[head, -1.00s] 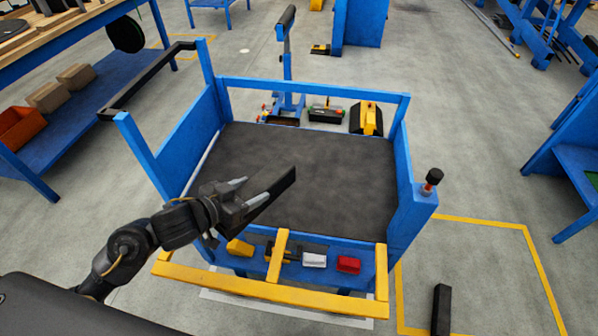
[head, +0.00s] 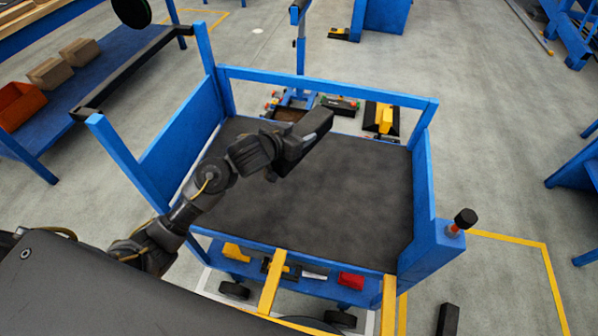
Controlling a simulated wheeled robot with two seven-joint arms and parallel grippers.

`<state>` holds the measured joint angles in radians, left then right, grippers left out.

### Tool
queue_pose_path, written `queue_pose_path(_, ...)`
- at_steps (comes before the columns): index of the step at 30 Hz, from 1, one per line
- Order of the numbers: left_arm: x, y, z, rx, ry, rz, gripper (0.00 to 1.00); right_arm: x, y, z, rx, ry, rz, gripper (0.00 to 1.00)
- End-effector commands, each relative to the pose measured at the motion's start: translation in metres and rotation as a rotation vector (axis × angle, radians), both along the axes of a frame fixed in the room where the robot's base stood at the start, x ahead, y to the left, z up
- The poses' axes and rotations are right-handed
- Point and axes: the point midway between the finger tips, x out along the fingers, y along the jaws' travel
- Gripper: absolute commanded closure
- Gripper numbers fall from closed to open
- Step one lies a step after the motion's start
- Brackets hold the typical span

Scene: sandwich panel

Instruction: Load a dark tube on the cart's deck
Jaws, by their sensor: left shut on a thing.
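The cart (head: 157,156) is blue with a dark grey deck (head: 340,205) and stands in front of me. My left arm reaches in over the deck, and my left gripper (head: 288,147) is above its far left part. It is shut on a dark tube (head: 318,122), whose end sticks out beyond the gripper toward the cart's far rail. The fingertips are mostly hidden, and I cannot tell how high the tube is above the deck. Another dark bar (head: 447,319) is on the floor right of the cart. My right gripper is not in view.
The deck is otherwise bare, with blue side panels and a far rail (head: 330,86). A lower shelf holds a red box (head: 351,281) and a yellow item (head: 236,252). A knobbed post (head: 464,220) stands at the right corner. A blue bench (head: 60,125) is at the left.

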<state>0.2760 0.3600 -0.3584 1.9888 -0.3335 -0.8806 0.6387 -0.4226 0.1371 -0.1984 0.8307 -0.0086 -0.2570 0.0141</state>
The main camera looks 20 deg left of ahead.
Motion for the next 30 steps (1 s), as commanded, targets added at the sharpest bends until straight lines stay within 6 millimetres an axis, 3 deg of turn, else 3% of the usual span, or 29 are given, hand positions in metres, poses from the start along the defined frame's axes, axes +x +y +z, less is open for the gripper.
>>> queue_pose_path(1, 0.001, 0.002, -0.01, -0.002, -0.006, 0.001, 1.0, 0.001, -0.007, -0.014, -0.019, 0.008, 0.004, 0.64)
queue_pose_path(5, 0.003, 0.019, -0.017, 0.002, -0.006, 0.003, 1.0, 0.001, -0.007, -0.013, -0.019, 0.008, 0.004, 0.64)
queue_pose_path(14, 0.013, 0.084, -0.048, 0.002, -0.005, 0.004, 1.0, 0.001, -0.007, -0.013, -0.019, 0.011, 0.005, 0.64)
queue_pose_path(18, 0.015, 0.106, -0.073, -0.002, -0.003, 0.004, 1.0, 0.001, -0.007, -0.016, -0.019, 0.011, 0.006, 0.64)
queue_pose_path(21, 0.018, 0.116, -0.086, -0.001, -0.006, 0.002, 1.0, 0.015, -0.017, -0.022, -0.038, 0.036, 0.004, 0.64)
queue_pose_path(30, 0.02, 0.129, -0.101, -0.003, -0.008, 0.0, 1.0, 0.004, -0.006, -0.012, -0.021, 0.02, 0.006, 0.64)
